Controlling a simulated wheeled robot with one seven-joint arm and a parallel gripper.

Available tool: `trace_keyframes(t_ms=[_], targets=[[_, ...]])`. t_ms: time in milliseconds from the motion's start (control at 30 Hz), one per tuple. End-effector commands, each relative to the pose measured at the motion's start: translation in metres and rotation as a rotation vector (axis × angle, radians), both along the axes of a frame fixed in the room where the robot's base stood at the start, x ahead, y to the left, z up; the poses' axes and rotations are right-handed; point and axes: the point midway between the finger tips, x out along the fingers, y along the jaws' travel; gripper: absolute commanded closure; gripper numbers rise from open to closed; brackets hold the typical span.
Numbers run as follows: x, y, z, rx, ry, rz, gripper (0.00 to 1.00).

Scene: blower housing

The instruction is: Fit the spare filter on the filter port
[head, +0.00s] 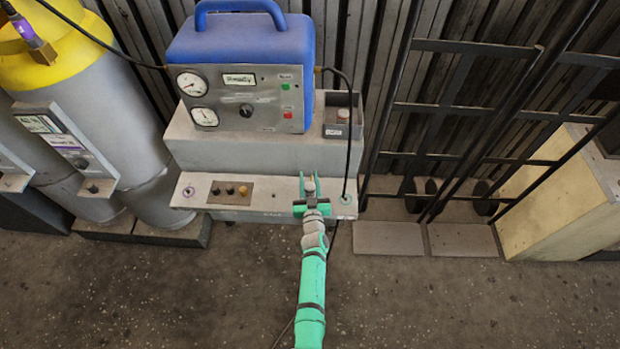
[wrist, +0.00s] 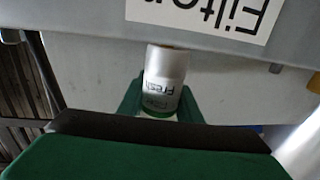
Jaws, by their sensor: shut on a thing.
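The spare filter is a small silver cylinder (wrist: 165,80) with a dark "Fresh" label, upside down in the wrist view. It sits between the green fingertips of my gripper (wrist: 160,108), which is shut on it. In the head view my gripper (head: 311,200) is at the right part of the grey front ledge (head: 262,207). A small light-coloured piece, apparently the filter (head: 310,184), shows at its fingertips. A white sign reading "Filter" (wrist: 197,15) is beyond the cylinder in the wrist view, its text cut off. I cannot pick out the filter port for certain.
A blue-topped machine (head: 242,60) with gauges stands behind the ledge. A grey open box (head: 343,130) holding a reddish-topped piece is to its right. A black cable (head: 350,150) hangs close right of my gripper. Knobs (head: 230,190) sit left on the ledge.

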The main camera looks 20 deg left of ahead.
Motion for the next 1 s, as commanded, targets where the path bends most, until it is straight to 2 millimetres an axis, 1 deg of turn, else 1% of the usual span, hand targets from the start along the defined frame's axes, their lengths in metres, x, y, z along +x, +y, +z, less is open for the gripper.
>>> trace_keyframes(t_ms=[367, 400, 467, 833, 1000], targets=[[0.001, -0.003, -0.007, 0.001, -0.002, -0.003, 0.95], [0.001, -0.003, -0.007, 0.001, -0.002, -0.003, 0.62], [0.001, -0.003, -0.007, 0.001, -0.002, -0.003, 0.47], [-0.002, -0.004, -0.007, 0.000, -0.001, -0.003, 0.47], [-0.018, -0.011, -0.008, 0.000, 0.000, -0.003, 0.47]])
